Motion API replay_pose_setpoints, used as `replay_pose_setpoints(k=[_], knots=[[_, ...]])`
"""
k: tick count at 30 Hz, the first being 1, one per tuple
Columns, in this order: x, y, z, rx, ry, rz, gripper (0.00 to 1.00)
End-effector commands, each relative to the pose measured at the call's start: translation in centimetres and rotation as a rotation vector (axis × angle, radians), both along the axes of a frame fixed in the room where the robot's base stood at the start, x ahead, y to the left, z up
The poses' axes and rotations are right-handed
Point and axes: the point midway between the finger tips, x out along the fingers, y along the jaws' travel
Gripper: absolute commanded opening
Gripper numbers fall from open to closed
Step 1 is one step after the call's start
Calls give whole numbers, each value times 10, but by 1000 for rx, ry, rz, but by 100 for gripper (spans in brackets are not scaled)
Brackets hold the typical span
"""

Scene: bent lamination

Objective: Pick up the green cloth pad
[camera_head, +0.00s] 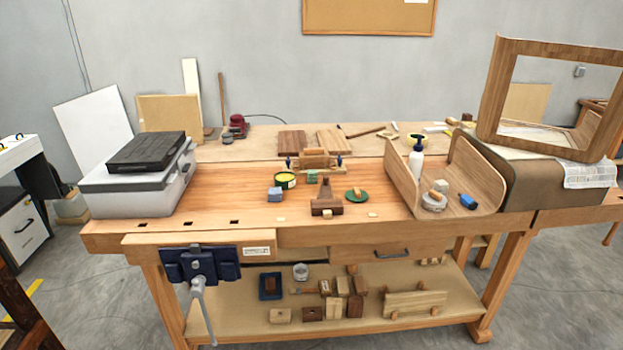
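Two green things on the wooden workbench (240,200) could be the green cloth pad, and I cannot tell which from here. One is a flat, round green piece (349,197) with a small brown item on it, right of the wooden block tool (326,205). The other is a small green block-like piece (312,177) beside the open tin (285,180), in front of a small clamped wooden piece (314,157). My gripper is not in view.
A blue-grey block (275,194) sits near the tin. A curved wooden panel (483,172) holds a white bottle (416,158), a blue item (468,202) and others. A grey case (135,190) fills the left end. The bench between case and tin is mostly clear.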

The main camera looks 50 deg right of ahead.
Motion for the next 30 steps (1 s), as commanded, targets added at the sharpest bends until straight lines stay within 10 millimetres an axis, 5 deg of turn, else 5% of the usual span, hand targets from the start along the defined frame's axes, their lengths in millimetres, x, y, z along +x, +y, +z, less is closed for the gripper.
replay_pose_setpoints(k=[8, 30], knots=[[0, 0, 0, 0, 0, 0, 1], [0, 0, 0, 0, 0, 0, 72]])
